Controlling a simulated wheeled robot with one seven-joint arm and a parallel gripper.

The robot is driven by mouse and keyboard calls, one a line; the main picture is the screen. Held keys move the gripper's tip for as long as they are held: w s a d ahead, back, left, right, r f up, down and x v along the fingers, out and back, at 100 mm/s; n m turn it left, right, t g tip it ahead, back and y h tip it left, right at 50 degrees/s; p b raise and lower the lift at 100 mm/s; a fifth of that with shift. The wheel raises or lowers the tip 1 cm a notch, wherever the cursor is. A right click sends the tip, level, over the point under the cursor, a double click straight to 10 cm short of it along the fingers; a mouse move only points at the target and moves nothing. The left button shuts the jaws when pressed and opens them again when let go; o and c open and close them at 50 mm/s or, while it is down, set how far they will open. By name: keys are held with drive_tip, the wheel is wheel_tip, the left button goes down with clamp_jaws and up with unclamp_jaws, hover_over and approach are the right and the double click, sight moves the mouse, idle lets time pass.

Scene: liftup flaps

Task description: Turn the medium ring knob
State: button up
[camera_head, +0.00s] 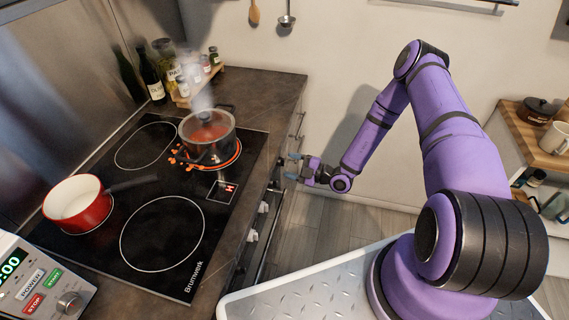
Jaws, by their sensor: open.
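The cooker's front, seen edge-on at the counter's right side, carries pale knobs, one at the middle (263,207) and one nearer (252,236). Which knob belongs to the medium ring cannot be told. A dark pot (208,138) with a glass lid stands on a red-glowing ring of the black cooktop (135,205). Steam rises from it and orange-red spills lie beside it. A panel (222,190) on the cooktop shows a red H. My gripper (292,166) is open, pointing left at the cooker front, beyond and above the middle knob. Contact with anything there cannot be told.
A red saucepan (77,203) stands on the left ring, its dark handle pointing right. A microwave (42,285) is at bottom left. Bottles and jars stand at the back. Open floor (335,235) lies right of the cooker; a wooden-topped unit (540,140) stands far right.

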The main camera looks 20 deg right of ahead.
sight(283, 163)
drive_tip(key=shift+x, duration=1.55)
drive_tip(key=c, duration=0.9)
